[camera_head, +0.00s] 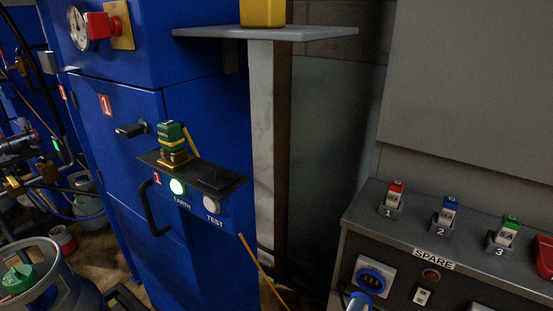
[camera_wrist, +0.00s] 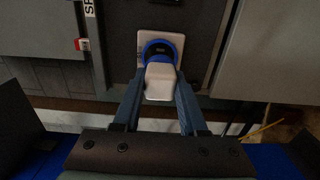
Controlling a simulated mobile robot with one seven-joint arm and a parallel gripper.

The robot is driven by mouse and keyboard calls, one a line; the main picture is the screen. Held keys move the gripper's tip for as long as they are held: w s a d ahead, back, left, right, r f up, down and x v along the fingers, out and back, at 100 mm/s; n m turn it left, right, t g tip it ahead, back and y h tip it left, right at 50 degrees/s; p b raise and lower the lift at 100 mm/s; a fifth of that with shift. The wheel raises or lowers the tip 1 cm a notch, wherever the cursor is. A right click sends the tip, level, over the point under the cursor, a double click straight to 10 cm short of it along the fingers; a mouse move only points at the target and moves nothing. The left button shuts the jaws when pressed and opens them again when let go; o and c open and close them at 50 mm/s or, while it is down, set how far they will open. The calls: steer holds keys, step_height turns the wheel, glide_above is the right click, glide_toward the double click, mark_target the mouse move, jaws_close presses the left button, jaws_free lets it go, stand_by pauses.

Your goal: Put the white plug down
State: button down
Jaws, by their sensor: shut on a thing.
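My gripper (camera_wrist: 160,85) is shut on the white plug (camera_wrist: 160,80), with one blue-grey finger on each side of it. The plug is a pale, rounded block. In the wrist view it overlaps the lower part of a round blue socket (camera_wrist: 160,47) on a pale square plate. I cannot tell whether the plug touches the socket or stands off from it. In the head view the socket (camera_head: 372,276) is on the front of the grey bench at the bottom, with a small blue and white part (camera_head: 359,300) just below it, cut by the frame edge.
The grey bench (camera_head: 470,225) carries red, blue and green fuses in holders 1, 2 and 3. A SPARE label (camera_head: 433,259) is on its front edge. A blue cabinet (camera_head: 120,110) with a small black shelf (camera_head: 222,184) stands left. A gas cylinder (camera_head: 50,275) is at bottom left.

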steer(key=x, duration=0.5)
steer(key=r+p+v, duration=0.1)
steer(key=v, duration=0.7)
steer(key=shift+r+m, duration=0.3)
steer(key=shift+m, duration=0.1)
